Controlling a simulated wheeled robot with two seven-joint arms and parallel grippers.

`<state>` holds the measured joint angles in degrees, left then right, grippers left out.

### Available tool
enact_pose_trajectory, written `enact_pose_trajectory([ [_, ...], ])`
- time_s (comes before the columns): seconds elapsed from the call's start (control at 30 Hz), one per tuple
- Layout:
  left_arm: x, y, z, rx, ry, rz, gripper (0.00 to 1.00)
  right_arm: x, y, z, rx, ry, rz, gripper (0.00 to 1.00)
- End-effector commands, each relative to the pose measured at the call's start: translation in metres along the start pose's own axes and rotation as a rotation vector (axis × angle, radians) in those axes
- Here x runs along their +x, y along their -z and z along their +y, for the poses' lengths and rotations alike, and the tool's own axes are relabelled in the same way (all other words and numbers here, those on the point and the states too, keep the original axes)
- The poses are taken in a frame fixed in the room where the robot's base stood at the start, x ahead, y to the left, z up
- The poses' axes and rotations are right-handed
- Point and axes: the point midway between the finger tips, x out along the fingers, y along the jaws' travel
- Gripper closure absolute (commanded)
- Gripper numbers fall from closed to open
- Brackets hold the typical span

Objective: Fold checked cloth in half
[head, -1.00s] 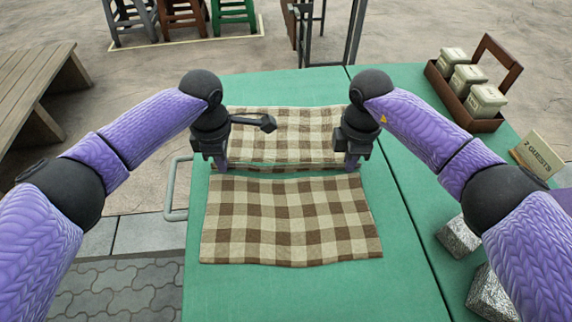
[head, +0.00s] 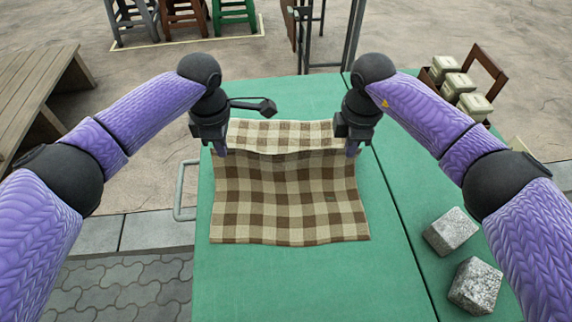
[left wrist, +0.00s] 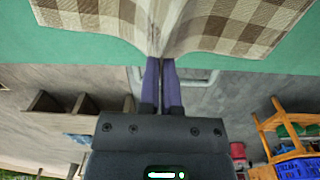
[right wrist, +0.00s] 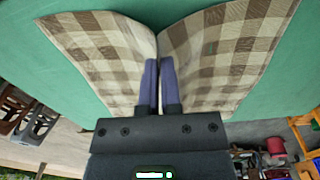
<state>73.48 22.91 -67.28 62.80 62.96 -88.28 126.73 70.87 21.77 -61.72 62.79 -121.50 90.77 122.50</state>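The brown-and-cream checked cloth (head: 290,205) lies on the green table, its near part flat and its far part raised into a ridge between my grippers. My left gripper (head: 219,150) holds the cloth's left side. In the left wrist view its fingers (left wrist: 161,70) are shut on a pinched edge of the cloth (left wrist: 225,25). My right gripper (head: 352,149) holds the right side. In the right wrist view its fingers (right wrist: 159,75) are shut on the cloth (right wrist: 215,60). The far part of the cloth (head: 285,133) shows behind the ridge.
The green table (head: 300,285) is bare in front of the cloth. Two speckled stone blocks (head: 450,231) (head: 475,285) stand at the right. A wooden caddy (head: 485,68) with pale containers is at the far right. A metal rail (head: 182,190) is at the table's left edge.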

Motion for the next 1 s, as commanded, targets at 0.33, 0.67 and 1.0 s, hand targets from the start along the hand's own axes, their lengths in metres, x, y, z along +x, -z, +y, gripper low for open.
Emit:
enact_pose_trajectory([
  [0.33, -0.035, -0.001, 0.001, 0.000, 0.009, -0.003, 1.00, -0.036, 0.000, 0.002, 0.000, 0.008, 0.000, 1.00],
  [0.67, -0.160, -0.004, 0.002, 0.000, 0.030, -0.001, 1.00, -0.161, -0.001, 0.002, 0.000, 0.028, 0.001, 1.00],
  [1.0, -0.183, -0.005, 0.002, 0.000, 0.035, 0.001, 1.00, -0.183, -0.001, 0.002, 0.000, 0.034, 0.001, 1.00],
])
